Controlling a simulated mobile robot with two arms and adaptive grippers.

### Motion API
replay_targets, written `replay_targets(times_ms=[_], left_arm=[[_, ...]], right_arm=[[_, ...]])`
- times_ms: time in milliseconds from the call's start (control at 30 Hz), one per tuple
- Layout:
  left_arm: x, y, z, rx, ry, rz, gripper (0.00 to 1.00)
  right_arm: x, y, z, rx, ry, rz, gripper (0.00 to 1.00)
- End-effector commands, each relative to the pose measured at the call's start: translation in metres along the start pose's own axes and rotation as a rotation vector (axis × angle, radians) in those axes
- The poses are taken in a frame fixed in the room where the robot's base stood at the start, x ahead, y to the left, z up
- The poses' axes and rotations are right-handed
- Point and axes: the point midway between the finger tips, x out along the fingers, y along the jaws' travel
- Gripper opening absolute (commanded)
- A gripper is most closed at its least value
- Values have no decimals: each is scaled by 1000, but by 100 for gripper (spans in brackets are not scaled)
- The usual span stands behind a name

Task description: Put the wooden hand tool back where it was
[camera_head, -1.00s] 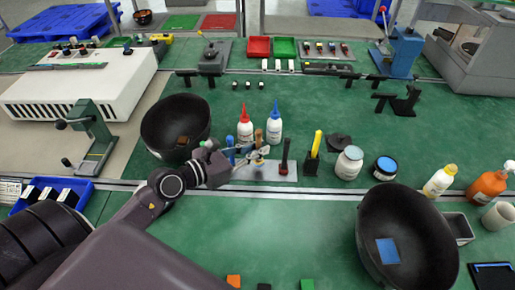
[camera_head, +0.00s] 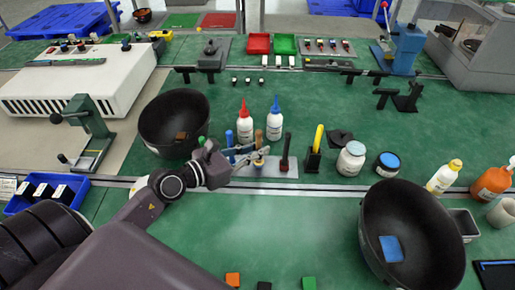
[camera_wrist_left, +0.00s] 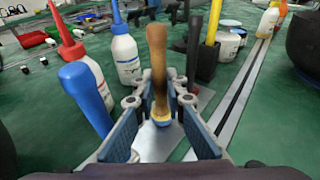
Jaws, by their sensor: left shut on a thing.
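The wooden hand tool (camera_head: 259,138) has a brown handle and stands upright at the grey metal plate (camera_head: 272,171). In the left wrist view the wooden hand tool (camera_wrist_left: 157,50) rises between my fingers, with a yellow and blue part at its lower end. My left gripper (camera_head: 260,156) is shut on its lower part. The gripper also shows in the left wrist view (camera_wrist_left: 159,107). The fingers partly hide the tool's foot, so I cannot tell whether it is seated in the plate. My right gripper is not in view.
A blue-handled tool (camera_head: 229,138) stands just left of the wooden one, a dark tool (camera_head: 286,150) right of it. Red-capped (camera_head: 244,128) and blue-capped (camera_head: 275,127) bottles stand behind. Black bowls stand left (camera_head: 175,120) and right (camera_head: 405,225).

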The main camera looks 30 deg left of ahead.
Motion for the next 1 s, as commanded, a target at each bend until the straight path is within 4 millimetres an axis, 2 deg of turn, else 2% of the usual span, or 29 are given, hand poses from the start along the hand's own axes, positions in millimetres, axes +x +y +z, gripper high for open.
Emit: replay_targets(times_ms=[200,233,400,767,1000], left_arm=[[1,0,-5,-1,0,0,0],[1,0,-4,0,0,0,13],[1,0,-4,0,0,0,32],[-2,0,-5,-1,2,0,32],[-28,0,-6,1,4,0,32]], right_arm=[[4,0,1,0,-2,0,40],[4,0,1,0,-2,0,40],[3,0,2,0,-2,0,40],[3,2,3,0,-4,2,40],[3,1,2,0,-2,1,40]])
